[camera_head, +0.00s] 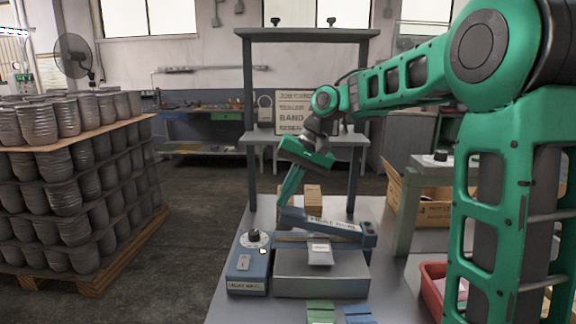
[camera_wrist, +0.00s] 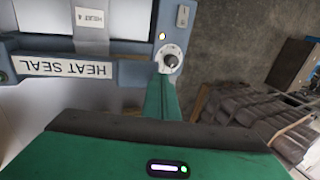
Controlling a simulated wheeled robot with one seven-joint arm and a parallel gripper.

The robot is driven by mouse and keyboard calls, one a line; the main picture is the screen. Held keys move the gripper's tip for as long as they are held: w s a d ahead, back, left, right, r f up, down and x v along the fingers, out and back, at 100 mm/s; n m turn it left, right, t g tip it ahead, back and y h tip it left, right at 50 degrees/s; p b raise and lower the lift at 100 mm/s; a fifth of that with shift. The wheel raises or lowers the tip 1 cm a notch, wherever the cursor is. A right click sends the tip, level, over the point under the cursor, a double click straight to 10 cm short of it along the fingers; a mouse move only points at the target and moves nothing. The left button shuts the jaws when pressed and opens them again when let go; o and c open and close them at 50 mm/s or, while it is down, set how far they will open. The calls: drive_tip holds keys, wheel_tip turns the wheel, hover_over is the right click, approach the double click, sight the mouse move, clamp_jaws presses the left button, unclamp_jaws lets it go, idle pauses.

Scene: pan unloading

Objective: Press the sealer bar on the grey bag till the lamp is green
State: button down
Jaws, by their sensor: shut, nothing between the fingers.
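The heat sealer stands on the table, with a grey-topped block (camera_head: 320,275) and a blue control box (camera_head: 247,270). Its blue-grey sealer bar (camera_head: 330,228), labelled HEAT SEAL, crosses above the block; it also shows in the wrist view (camera_wrist: 125,72). The pale grey bag (camera_head: 320,254) lies on the block, its far end under the bar. My green gripper (camera_head: 282,204) is shut and empty, pointing down at the bar's left end. Whether it touches the bar is unclear.
A green packet (camera_head: 320,312) and a blue packet (camera_head: 357,314) lie at the table's front. A red bin (camera_head: 434,288) stands at the right. A shelf frame (camera_head: 305,36) rises behind the sealer. Stacked pots (camera_head: 65,170) on a pallet stand left of the table.

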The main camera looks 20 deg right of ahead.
wheel_tip(320, 180, up, 9)
drive_tip(key=shift+s+d, duration=0.2)
drive_tip(key=shift+s, duration=0.15)
drive_tip(key=shift+s, duration=0.1)
idle(0.3)
